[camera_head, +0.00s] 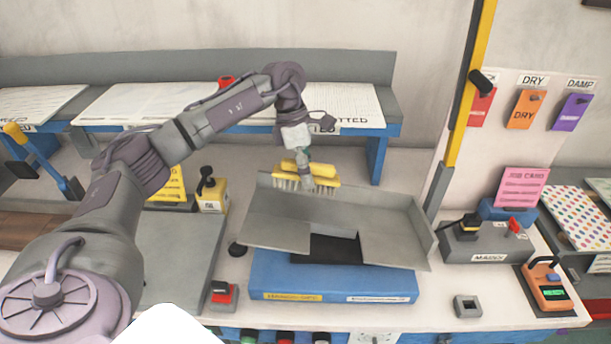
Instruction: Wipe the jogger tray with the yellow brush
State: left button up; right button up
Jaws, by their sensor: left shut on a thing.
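The jogger tray (365,213) is a grey metal tray with raised back and right walls, tilted on a blue base (330,283). A dark opening shows at its front middle. The yellow brush (324,172) has pale bristles pointing down. It is at the tray's back left edge; I cannot tell whether the bristles touch the metal. My left gripper (304,172) comes down from above and is shut on the yellow brush. The fingertips are partly hidden by the brush. My right gripper is not in view.
A blue-framed shelf (389,130) with paper stacks runs behind the tray. A yellow box with a black lever (212,194) stands left of it. A grey control box (487,243) and an orange device (547,287) stand right. A yellow-and-black post (469,90) rises at the back right.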

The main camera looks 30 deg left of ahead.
aim_at(310, 163)
pick_arm(q)
jog(key=shift+w+r+p, duration=0.2)
jog(key=shift+r+p, duration=0.3)
jog(key=shift+r, duration=0.25)
jog(key=shift+w+r+p, duration=0.2)
jog(key=shift+r+p, duration=0.3)
jog(key=shift+r, duration=0.2)
jog(key=shift+f, duration=0.1)
